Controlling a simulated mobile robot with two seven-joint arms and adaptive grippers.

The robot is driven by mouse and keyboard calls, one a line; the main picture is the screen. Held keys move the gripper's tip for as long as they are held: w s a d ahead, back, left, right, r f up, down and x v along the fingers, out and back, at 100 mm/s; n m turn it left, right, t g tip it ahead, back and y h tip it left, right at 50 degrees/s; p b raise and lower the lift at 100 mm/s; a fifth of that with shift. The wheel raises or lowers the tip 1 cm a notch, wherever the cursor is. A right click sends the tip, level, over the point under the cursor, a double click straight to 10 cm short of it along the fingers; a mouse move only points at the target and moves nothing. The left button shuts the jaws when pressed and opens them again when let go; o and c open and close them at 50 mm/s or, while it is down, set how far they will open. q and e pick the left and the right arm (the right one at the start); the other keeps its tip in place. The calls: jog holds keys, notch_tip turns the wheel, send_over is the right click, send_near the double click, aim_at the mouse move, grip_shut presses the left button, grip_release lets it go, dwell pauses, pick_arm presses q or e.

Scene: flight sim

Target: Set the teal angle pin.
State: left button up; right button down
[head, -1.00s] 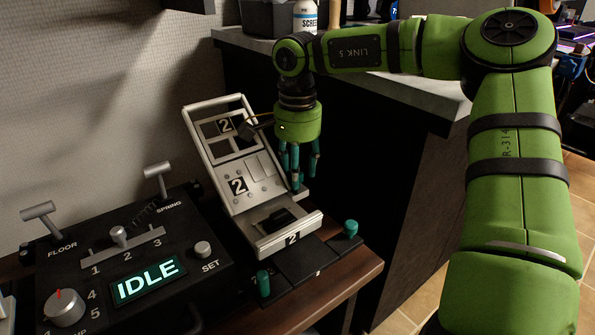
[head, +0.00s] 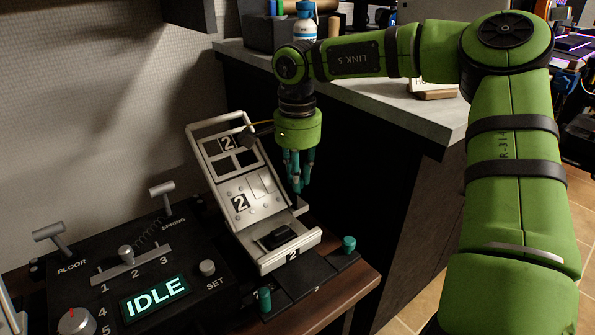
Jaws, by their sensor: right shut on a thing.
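My right gripper (head: 298,182) points down at the right side of a tilted silver panel (head: 270,206) marked with 2s. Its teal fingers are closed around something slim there. I take it to be the teal angle pin, but the fingers hide most of it and match its colour. Two teal knobs stand on the panel's black base, one at the front (head: 264,300) and one at the right (head: 348,244); both are apart from the gripper. My left gripper is not in view.
A black control box (head: 205,292) with an IDLE display, two levers, a slider and knobs stands left of the panel. The wooden bench edge (head: 345,292) is close on the right. A counter (head: 385,112) with a bottle (head: 305,26) stands behind my right arm.

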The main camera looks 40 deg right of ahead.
jog(key=shift+w+r, duration=0.1)
jog(key=shift+r, duration=0.15)
jog(key=c, duration=1.1)
grip_release()
jog(key=shift+r, duration=0.1)
notch_tip(320, 180, up, 7)
jog(key=shift+r, duration=0.2)
